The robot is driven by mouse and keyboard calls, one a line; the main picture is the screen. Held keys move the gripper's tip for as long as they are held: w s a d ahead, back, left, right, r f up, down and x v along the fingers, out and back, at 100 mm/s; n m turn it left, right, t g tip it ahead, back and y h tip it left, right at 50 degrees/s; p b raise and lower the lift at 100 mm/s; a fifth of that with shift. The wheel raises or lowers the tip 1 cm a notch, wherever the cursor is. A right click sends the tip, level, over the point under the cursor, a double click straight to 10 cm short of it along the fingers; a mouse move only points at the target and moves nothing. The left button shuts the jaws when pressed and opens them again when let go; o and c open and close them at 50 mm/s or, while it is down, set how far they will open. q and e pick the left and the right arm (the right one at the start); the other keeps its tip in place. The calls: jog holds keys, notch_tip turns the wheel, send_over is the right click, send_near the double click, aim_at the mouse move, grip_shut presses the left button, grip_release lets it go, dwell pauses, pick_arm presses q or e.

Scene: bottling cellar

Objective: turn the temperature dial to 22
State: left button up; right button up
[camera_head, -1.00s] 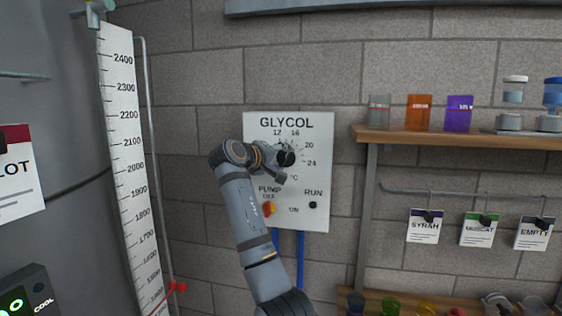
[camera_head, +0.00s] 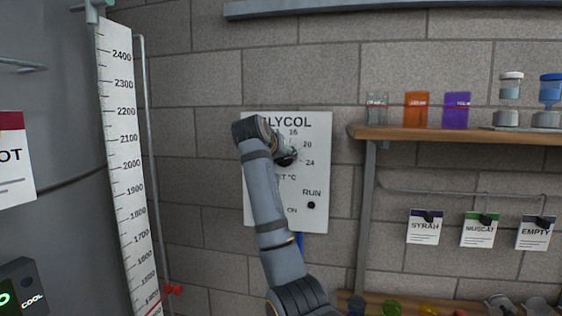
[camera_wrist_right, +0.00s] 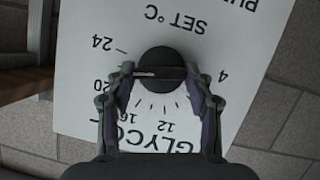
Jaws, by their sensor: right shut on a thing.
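The temperature dial is a black round knob (camera_wrist_right: 161,62) on the white GLYCOL panel (camera_head: 318,225). In the right wrist view, where the panel appears upside down, its white pointer line lies between the 20 and 24 marks. My right gripper (camera_wrist_right: 160,74) has one finger on each side of the knob and is shut on it. In the head view my right gripper (camera_head: 285,157) and forearm cover most of the dial and the panel's left part, hiding the pump switch. My left gripper is not in view.
A wooden shelf (camera_head: 450,133) with coloured containers stands right of the panel, with hanging cards such as SYRAH (camera_head: 425,228) below. A tank with a white scale (camera_head: 125,150) stands at left. Bare block wall lies between tank and panel.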

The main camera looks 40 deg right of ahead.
jog(key=shift+f+m, duration=0.15)
jog(key=shift+m, duration=0.15)
dwell(0.4)
jog(key=o, duration=1.2)
jog(key=shift+c, duration=0.2)
jog(key=v, duration=1.2)
jog(key=shift+s, duration=0.15)
